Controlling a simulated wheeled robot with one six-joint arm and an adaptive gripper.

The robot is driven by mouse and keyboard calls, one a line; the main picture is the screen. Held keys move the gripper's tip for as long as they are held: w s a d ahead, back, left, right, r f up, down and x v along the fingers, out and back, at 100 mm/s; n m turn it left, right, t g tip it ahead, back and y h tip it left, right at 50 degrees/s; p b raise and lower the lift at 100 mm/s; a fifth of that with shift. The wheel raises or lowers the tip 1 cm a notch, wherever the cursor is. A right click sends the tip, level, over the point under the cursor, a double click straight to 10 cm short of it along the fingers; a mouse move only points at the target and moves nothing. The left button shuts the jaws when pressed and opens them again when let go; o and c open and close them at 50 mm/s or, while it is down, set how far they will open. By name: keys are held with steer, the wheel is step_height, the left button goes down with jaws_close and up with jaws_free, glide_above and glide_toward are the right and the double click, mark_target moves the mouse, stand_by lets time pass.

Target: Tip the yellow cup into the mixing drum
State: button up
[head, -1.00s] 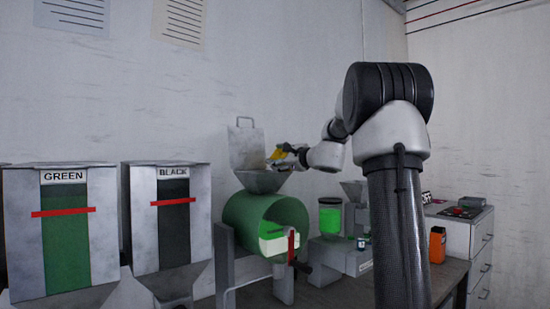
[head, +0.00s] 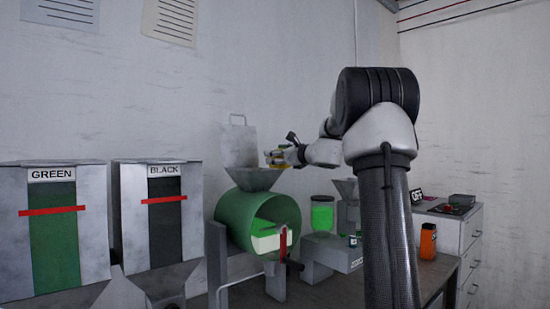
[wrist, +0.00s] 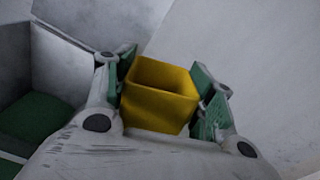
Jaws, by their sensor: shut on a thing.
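The yellow cup (head: 274,164) is between the fingers of my gripper (head: 286,157), just above the right rim of the grey feed hopper (head: 252,180) on the green mixing drum (head: 238,218). In the wrist view the square yellow cup (wrist: 158,103) is pinched between the green finger pads of my gripper (wrist: 163,98). Its inner walls show and I see no granules on them; its bottom is hidden. The cup is small in the head view, so its exact tilt is hard to tell. The hopper's lid (head: 238,145) stands open.
The green (head: 53,235) and black (head: 165,220) bins stand on the left. Right of the drum are a jar of bright green material (head: 321,216), a small grey machine (head: 335,252) and an orange bottle (head: 428,240). The wall is close behind.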

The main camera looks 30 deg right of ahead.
steer(key=m, duration=0.1)
steer(key=d+r+m, duration=0.1)
steer(key=d+m, duration=0.1)
steer(key=shift+w+d+r, duration=0.15)
steer(key=shift+w, duration=0.1)
step_height(320, 180, up, 4)
stand_by(0.3)
stand_by(0.4)
